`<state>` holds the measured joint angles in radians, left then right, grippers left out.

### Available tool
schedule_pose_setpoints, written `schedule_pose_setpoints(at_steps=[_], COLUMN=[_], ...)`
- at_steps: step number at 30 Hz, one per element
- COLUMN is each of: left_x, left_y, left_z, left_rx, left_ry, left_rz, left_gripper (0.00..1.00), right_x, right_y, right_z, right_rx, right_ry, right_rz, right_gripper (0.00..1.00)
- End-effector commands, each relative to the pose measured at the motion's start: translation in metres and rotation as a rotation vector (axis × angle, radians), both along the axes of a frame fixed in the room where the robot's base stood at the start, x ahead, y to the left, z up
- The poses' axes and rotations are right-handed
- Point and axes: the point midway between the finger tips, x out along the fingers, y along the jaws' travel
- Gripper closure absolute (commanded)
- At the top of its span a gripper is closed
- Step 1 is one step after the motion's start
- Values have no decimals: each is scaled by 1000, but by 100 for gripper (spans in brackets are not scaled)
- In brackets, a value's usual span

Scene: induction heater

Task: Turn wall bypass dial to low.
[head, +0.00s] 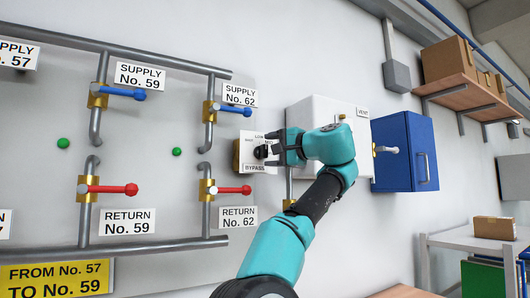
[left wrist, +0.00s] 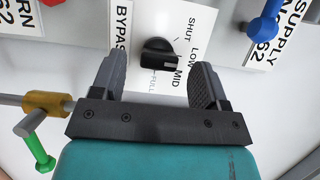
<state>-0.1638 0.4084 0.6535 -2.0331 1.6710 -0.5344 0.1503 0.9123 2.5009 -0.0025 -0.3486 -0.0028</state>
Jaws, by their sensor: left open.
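The bypass dial (head: 261,152) is a black round knob on a white plate (head: 253,167) lettered BYPASS, on the wall. In the left wrist view the dial (left wrist: 157,53) has a raised bar with a pale mark. SHUT and FULL are also lettered there. My left gripper (head: 276,148) is open in front of the plate. In the left wrist view its fingers (left wrist: 155,72) stand apart on either side of the dial, with nothing held. My right gripper is not in view.
Pipes with blue supply levers (head: 238,109) and red return levers (head: 233,190) are left of the dial. A white box (head: 310,112) and a blue cabinet (head: 405,150) are right of it. A green-handled valve (left wrist: 38,152) is at the left wrist view's lower left.

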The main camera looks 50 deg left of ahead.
Motion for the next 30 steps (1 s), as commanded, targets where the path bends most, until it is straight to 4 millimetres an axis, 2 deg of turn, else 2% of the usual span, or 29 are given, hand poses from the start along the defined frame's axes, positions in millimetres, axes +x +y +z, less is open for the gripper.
schedule_pose_setpoints(at_steps=[3, 18, 24, 30], left_x=[4, 19, 22, 22], left_y=[-24, -117, -136, -139], left_z=[0, 0, 0, 0], left_rx=[0, -1, 0, -1], left_ry=[-1, -1, -1, -1], left_rz=[-4, -2, 0, 1], left_gripper=[32, 32, 32, 32], right_x=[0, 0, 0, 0], right_y=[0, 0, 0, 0], right_z=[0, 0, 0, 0], right_rx=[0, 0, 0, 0], right_ry=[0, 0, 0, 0], right_rz=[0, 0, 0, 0], right_gripper=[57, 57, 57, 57])
